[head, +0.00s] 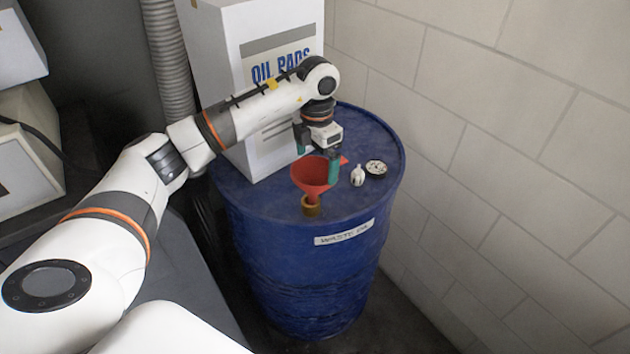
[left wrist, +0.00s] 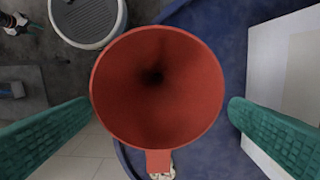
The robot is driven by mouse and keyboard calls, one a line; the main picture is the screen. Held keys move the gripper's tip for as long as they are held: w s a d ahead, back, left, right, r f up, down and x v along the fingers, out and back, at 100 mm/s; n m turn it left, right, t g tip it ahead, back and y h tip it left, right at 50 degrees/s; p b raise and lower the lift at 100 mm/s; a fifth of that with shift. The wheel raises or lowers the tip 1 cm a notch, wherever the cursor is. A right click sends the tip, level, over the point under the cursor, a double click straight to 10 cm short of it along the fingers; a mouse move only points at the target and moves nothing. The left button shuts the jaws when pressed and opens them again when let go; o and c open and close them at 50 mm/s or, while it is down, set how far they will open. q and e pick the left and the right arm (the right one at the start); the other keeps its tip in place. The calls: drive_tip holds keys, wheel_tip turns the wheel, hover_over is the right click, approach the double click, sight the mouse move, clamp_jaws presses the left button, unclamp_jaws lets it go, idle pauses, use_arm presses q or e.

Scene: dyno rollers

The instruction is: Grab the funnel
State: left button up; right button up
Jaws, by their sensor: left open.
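The red funnel (head: 312,175) stands upright on the blue drum (head: 300,250), its spout in a brownish ring (head: 311,206) on the drum lid. My left gripper (head: 318,162) is above the funnel, pointing down, with its green fingers apart. In the left wrist view the funnel (left wrist: 157,88) fills the middle, mouth facing the camera, its tab toward the bottom. The green fingers lie to both sides of it in that view, with a gap on each side.
A white oil pads box (head: 260,90) stands on the drum behind the gripper. A block wall (head: 490,120) runs along the right.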

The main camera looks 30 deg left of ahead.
sight(315, 177)
use_arm(q)
drive_tip(key=f, duration=0.1)
drive_tip(key=f+p, duration=0.1)
drive_tip(key=f, duration=0.1)
drive_tip(key=f+p, duration=0.1)
drive_tip(key=shift+s+f, duration=0.15)
drive_tip(key=shift+s, duration=0.15)
drive_tip(key=shift+f, duration=0.55)
drive_tip(key=c, duration=0.6)
